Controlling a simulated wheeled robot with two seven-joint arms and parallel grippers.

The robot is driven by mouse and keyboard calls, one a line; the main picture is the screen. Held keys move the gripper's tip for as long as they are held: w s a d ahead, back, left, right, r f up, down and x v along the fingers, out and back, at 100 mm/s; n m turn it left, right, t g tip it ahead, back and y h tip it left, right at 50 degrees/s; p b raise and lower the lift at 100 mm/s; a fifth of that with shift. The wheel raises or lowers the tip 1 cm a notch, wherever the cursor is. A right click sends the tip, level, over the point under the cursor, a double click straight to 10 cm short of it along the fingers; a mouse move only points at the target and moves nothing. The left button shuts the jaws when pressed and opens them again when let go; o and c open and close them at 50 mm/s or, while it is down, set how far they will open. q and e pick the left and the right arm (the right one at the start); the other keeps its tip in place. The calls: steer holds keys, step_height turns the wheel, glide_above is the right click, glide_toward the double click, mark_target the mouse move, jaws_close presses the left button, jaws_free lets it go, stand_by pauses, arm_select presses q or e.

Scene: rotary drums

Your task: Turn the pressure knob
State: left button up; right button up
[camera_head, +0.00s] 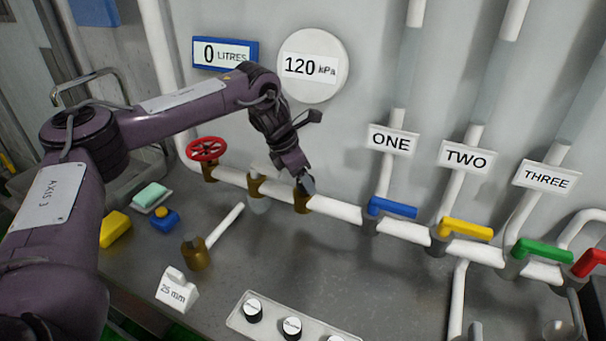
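A round white gauge (313,66) on the wall reads 120 kPa. My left gripper (307,187) reaches down to a brass fitting (302,203) on the white pipe and hides its top. I cannot tell whether its fingers are closed on anything there. Several black knobs with pale tops sit on a light panel (238,322) at the bottom; one knob (253,310) is at its left end, another (291,327) beside it. No label naming the pressure knob is readable. My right gripper is not in view.
A red handwheel (206,149) is left on the pipe. Blue (392,207), yellow (466,229), green (543,250) and red (590,262) levers line the right. A brass hammer-like tool (196,253), a 25 mm block (177,290) and a yellow sponge (115,228) occupy the counter.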

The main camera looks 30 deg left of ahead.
arm_select(q)
steer(key=c, duration=0.9)
